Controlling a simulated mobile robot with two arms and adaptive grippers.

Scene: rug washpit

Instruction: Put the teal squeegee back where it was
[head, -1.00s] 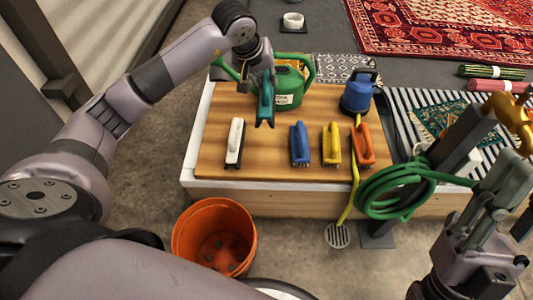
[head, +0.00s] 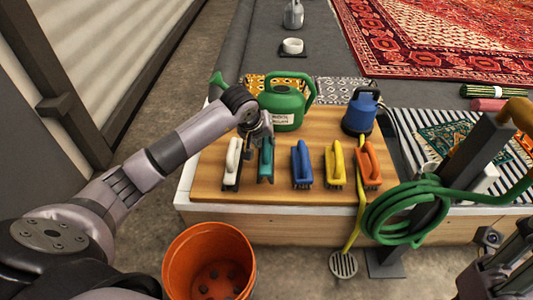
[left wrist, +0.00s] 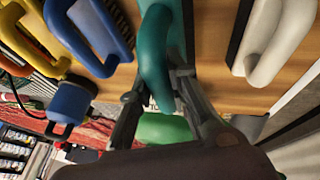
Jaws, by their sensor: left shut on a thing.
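The teal squeegee (head: 266,160) is upright in the row on the wooden board (head: 300,199), between the white brush (head: 233,160) and the blue brush (head: 302,163). My left gripper (head: 259,140) is shut on its handle from behind. In the left wrist view the teal handle (left wrist: 153,60) lies between the two fingers (left wrist: 157,88). The squeegee's lower end is at or just above the board; I cannot tell if it touches. My right gripper (head: 500,268) is partly in view at the lower right, and its fingers are unclear.
A yellow brush (head: 334,164) and an orange brush (head: 368,166) stand to the right. A green watering can (head: 284,108) and a blue pump (head: 360,112) stand behind. An orange bucket (head: 209,262) is on the floor in front. A green hose (head: 400,225) hangs at right.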

